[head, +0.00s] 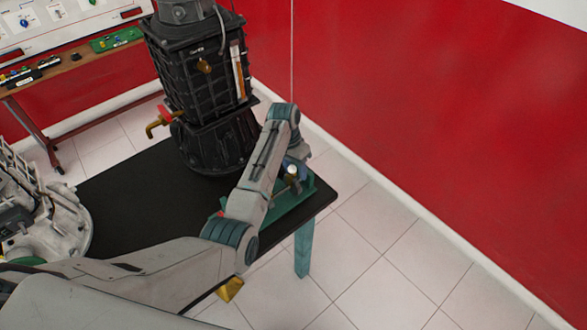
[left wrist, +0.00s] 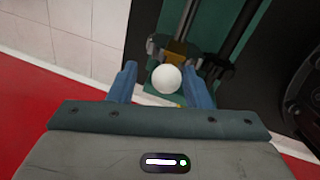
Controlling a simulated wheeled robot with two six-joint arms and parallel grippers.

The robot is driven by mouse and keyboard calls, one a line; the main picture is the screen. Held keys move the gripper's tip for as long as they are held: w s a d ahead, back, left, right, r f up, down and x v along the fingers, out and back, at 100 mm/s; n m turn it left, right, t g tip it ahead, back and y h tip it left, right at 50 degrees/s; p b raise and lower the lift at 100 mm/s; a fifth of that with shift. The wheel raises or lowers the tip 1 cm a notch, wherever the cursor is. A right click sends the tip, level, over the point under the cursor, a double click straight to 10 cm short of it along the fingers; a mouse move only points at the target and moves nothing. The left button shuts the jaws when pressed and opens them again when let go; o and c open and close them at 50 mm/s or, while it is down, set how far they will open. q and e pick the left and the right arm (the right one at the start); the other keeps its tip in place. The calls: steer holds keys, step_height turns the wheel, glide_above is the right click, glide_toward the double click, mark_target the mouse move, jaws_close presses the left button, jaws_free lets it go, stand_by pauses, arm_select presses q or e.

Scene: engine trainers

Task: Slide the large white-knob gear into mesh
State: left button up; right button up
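The white knob (left wrist: 167,79) stands out between the two blue fingers of my left gripper (left wrist: 160,74) in the left wrist view. The fingers are apart, with a visible gap on the knob's left; the right finger is close to its edge. Dark grey gear teeth (left wrist: 216,68) and a brass-coloured block (left wrist: 177,52) show behind the knob, but most of the gear is hidden. In the head view the knob (head: 292,170) is small, beside my left gripper (head: 296,176), over the teal base (head: 288,204). Whether the gears mesh cannot be told. My right gripper is not in view.
The teal base sits at the right end of the black table (head: 130,193). A tall black gearbox (head: 205,85) stands behind, and a pale metal engine part (head: 55,225) lies at left. Dark rods (left wrist: 235,40) run along the base. Red wall beyond.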

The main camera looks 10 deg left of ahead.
arm_select(q)
steer(key=shift+a+r, duration=0.2)
steer(key=shift+r, duration=0.05)
steer(key=r, duration=0.2)
steer(key=r+b, duration=0.1)
steer(key=r, duration=0.1)
steer(key=a+r+b, duration=0.1)
steer(key=r, duration=0.1)
steer(key=shift+w+r, duration=0.1)
steer(key=shift+w, duration=0.3)
steer(key=r, duration=0.1)
steer(key=r+p, duration=0.2)
steer(key=r, duration=0.1)
steer(key=shift+a, duration=0.25)
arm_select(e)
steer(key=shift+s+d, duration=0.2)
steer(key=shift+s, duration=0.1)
arm_select(q)
steer(key=shift+w+f, duration=0.1)
steer(key=shift+w, duration=0.05)
